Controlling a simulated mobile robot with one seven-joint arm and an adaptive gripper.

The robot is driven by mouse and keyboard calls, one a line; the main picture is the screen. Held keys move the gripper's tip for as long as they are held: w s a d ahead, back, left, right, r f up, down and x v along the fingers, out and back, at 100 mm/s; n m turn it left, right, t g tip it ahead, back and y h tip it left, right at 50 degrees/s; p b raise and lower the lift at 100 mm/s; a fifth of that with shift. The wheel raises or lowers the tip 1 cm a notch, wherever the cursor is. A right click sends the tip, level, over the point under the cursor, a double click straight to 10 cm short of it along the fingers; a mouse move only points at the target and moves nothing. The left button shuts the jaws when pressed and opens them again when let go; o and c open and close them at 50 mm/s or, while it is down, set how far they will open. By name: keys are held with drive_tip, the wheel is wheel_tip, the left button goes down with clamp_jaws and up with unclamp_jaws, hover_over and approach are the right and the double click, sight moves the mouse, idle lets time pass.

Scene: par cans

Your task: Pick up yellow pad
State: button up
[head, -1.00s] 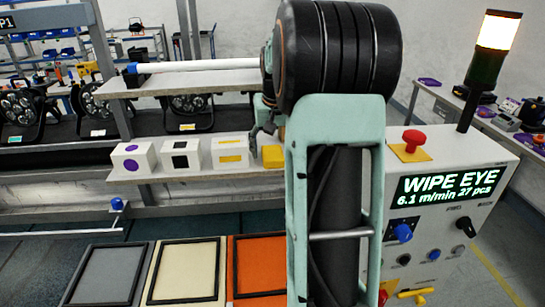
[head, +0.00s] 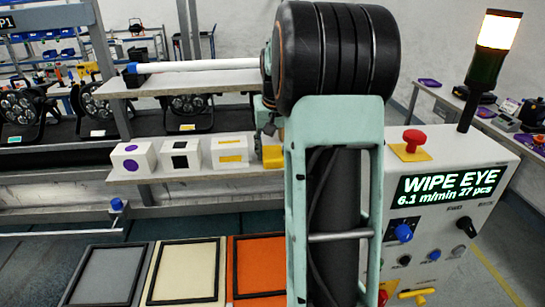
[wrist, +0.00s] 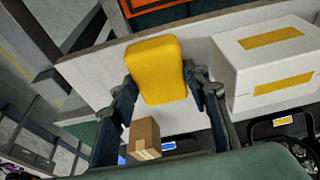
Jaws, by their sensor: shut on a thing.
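The yellow pad (wrist: 155,62) is a rounded block. In the wrist view it sits between the two fingers of my gripper (wrist: 161,84), which is shut on it. In the head view the pad (head: 272,157) shows at the right end of the pale shelf (head: 150,175), partly hidden by my arm. My gripper (head: 266,126) is just above it there, mostly hidden. I cannot tell whether the pad touches the shelf.
A white box with yellow stripes (head: 230,151) stands just left of the pad. White boxes with black squares (head: 180,155) and purple dots (head: 133,159) stand further left. A brown carton (wrist: 145,139) shows beyond my fingers. A control box (head: 440,215) stands at the right.

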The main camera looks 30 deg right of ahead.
sight(272, 150)
drive_tip(key=shift+r, duration=0.45)
wheel_tip(272, 150, up, 2)
drive_tip(key=shift+w+r, duration=0.1)
drive_tip(key=shift+r, duration=0.15)
drive_tip(key=a+r, duration=0.1)
drive_tip(key=s+a+r, duration=0.1)
drive_tip(key=r, duration=0.1)
drive_tip(key=s+a+r+b, duration=0.1)
drive_tip(key=r, duration=0.1)
drive_tip(key=shift+s+a+r, duration=0.1)
drive_tip(key=shift+a+r, duration=0.1)
drive_tip(key=shift+a, duration=0.2)
drive_tip(key=s+a+r+b, duration=0.1)
drive_tip(key=s+a+r, duration=0.3)
drive_tip(key=a, duration=0.4)
drive_tip(key=shift+s+a+r+b, duration=0.2)
drive_tip(key=shift+s+r+b, duration=0.1)
drive_tip(key=shift+s+r, duration=0.1)
